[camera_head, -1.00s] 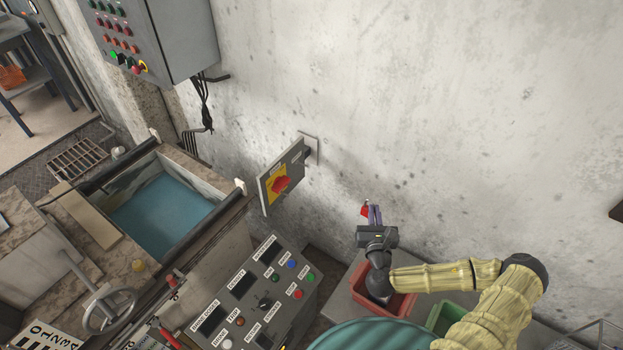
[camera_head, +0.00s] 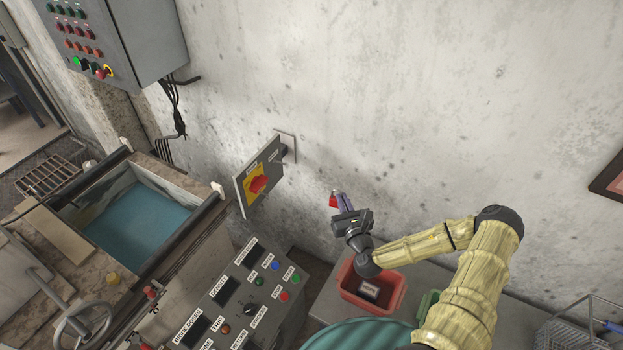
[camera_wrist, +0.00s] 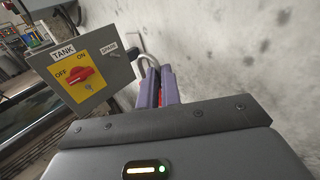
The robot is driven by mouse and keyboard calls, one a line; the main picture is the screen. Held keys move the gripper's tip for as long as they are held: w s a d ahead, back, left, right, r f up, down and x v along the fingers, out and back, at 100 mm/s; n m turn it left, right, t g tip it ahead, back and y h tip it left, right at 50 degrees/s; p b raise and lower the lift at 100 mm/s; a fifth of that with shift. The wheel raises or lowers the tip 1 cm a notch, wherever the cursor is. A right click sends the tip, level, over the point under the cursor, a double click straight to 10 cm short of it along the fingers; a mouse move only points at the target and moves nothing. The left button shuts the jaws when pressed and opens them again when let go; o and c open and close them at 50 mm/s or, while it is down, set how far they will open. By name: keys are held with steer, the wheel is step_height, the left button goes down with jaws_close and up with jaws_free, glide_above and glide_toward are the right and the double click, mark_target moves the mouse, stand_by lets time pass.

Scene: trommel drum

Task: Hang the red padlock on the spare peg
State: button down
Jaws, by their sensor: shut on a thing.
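My gripper (camera_head: 341,202) is shut on the red padlock (camera_head: 333,200) and holds it up in front of the wall, right of the tank switch box (camera_head: 262,178). In the wrist view my purple fingers (camera_wrist: 158,87) stand close together with a thin red strip of padlock between them. A pale grey loop shows just beyond the fingertips; I cannot tell whether it is the shackle or a wall fitting. The switch box (camera_wrist: 85,70) has a red knob on a yellow plate and a SPARE label (camera_wrist: 108,50). The peg itself is not clearly visible.
A red bin (camera_head: 350,290) holding a dark labelled block stands on a grey bench below my arm. A console (camera_head: 235,300) with buttons is at lower middle. A water tank (camera_head: 140,220) lies left. A wire basket (camera_head: 570,330) is at lower right. The wall between is bare.

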steer(key=w+a+f+n+g+y+b, duration=0.1)
steer(key=w+a+n+g+y+b, duration=0.3)
steer(key=w+b, duration=0.4)
steer(key=w+a+f+n+g+y+b, duration=0.2)
steer(key=w+a+n+g+y+b, duration=0.2)
steer(key=w+n+y+b, duration=0.2)
steer(key=w+y+b, duration=0.2)
steer(key=b, duration=0.1)
steer(key=shift+f+g, duration=0.15)
steer(key=shift+g, duration=0.25)
steer(key=shift+w+a+f+b, duration=0.1)
steer(key=shift+w+a+b, duration=0.1)
steer(key=shift+b, duration=0.1)
